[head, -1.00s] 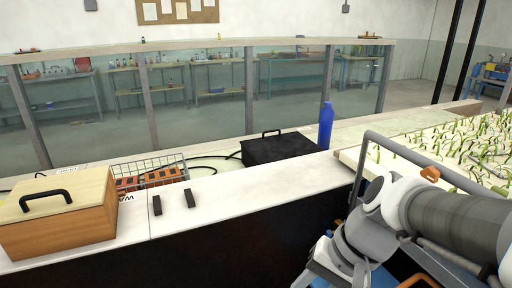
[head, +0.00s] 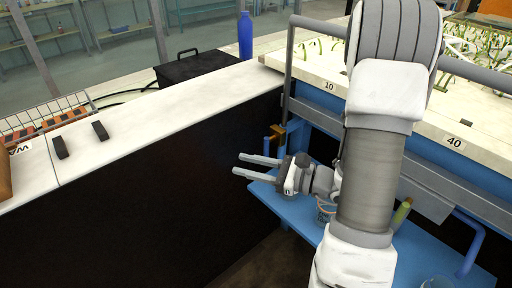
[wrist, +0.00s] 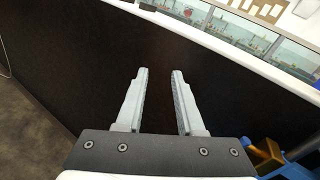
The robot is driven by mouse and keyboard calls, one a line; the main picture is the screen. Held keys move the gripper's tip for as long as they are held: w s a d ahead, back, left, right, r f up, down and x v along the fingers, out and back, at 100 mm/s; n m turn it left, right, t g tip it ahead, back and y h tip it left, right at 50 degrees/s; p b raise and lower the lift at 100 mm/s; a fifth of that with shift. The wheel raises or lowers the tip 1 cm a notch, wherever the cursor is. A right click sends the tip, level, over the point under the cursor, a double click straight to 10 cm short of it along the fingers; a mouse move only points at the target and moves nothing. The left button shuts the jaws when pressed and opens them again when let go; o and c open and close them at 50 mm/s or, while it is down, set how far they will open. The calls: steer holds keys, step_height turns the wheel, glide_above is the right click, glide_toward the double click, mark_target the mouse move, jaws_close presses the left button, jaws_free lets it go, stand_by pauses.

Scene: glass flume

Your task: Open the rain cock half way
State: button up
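A brass-coloured fitting (head: 278,134) sits on a blue pipe at the left end of the planted bench; it looks like the rain cock. It also shows as a brass piece (wrist: 266,150) at the lower right of the wrist view. How its handle is set cannot be told. My gripper (head: 240,165) is to the left of and below the fitting in the head view, apart from it. Its two fingers (wrist: 160,72) are spread with nothing between them, pointing toward the dark counter front.
The dark counter front (head: 160,170) stands beyond my fingers. A grey rail (head: 288,60) rises at the bench end. A blue bottle (head: 245,36) and a black box (head: 195,66) stand on the counter.

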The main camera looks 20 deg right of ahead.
steer(key=w+d+f+m+t+h+b, duration=0.1)
steer(key=d+f+m+t+h+b, duration=0.1)
steer(key=d+f+m+t+h, duration=0.35)
steer(key=m+h+b, duration=0.1)
steer(key=m+h, duration=0.4)
glide_toward(268, 152)
steer(key=shift+t+y, duration=0.25)
steer(key=w+b, duration=0.1)
steer(key=w, duration=0.2)
steer(key=w+a+b, duration=0.1)
steer(key=w, duration=0.7)
steer(key=shift+a+f+b, duration=0.25)
steer(key=shift+f+b, duration=0.05)
steer(key=shift+b, duration=0.1)
jaws_close()
